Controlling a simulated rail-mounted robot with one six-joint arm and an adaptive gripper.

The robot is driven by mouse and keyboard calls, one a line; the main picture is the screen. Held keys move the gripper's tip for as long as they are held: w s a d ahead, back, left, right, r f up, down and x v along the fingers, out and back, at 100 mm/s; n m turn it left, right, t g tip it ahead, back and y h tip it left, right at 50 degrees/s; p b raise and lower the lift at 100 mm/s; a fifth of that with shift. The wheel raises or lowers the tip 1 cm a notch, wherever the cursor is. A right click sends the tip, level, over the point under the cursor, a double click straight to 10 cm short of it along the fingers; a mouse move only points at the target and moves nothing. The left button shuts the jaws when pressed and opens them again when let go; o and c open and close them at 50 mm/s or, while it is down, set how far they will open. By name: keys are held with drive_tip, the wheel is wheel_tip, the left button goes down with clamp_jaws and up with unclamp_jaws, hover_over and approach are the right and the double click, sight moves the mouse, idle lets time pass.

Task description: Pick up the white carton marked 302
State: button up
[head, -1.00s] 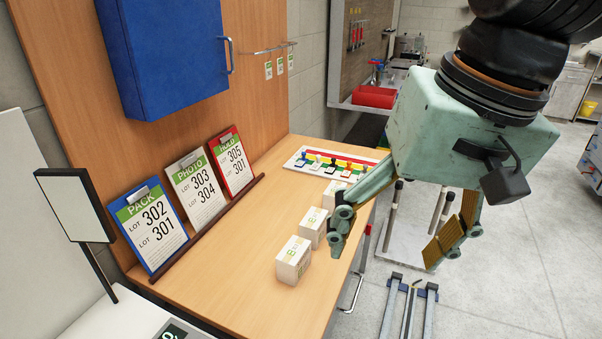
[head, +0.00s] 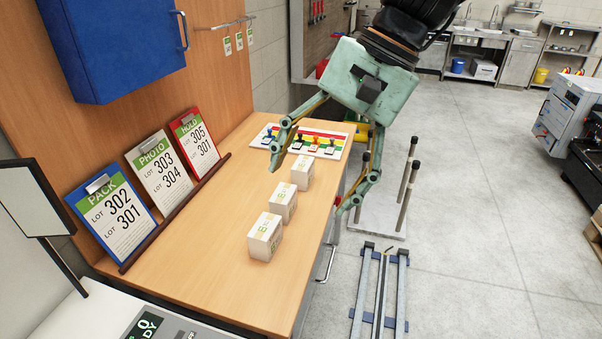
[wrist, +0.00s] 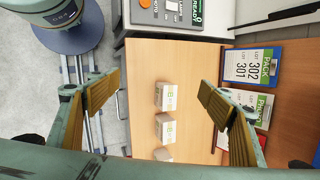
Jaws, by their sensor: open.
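Three small white cartons stand in a row on the wooden desk: a near one (head: 264,237), a middle one (head: 283,203) and a far one (head: 302,172). They carry tan and green markings; I cannot read a lot number on any of them. My gripper (head: 308,188) is open and empty above the far end of the row, fingers spread. In the wrist view, the near carton (wrist: 168,96), middle carton (wrist: 166,128) and far carton (wrist: 163,155) show between the fingers, below them and apart from them. The far one is partly cut off by my gripper body.
A blue PACK board (head: 112,214) listing 302 and 301, a PHOTO board (head: 159,172) and a HOLD board (head: 195,139) lean on a dark ledge at left. A stamp rack (head: 308,141) sits at the desk's far end. A blue cabinet (head: 112,45) hangs above.

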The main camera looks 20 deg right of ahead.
drive_tip(key=w+d+f+m+y, duration=0.1)
drive_tip(key=w+f+m, duration=0.1)
drive_tip(key=w, duration=0.4)
drive_tip(key=w+d+f+m+y, duration=0.1)
drive_tip(key=w+f+m+y, duration=0.15)
drive_tip(key=w, duration=0.25)
drive_tip(key=m+t+y+b, duration=0.25)
drive_tip(key=m+t, duration=0.45)
drive_tip(key=m, duration=0.6)
approach(309, 164)
drive_tip(key=shift+s+d+r+n+p, duration=0.25)
drive_tip(key=shift+d+p, duration=0.15)
drive_tip(key=shift+d, duration=0.1)
drive_tip(key=shift+b+x, duration=0.7)
drive_tip(key=shift+x, duration=3.6)
drive_tip(key=shift+a, duration=0.1)
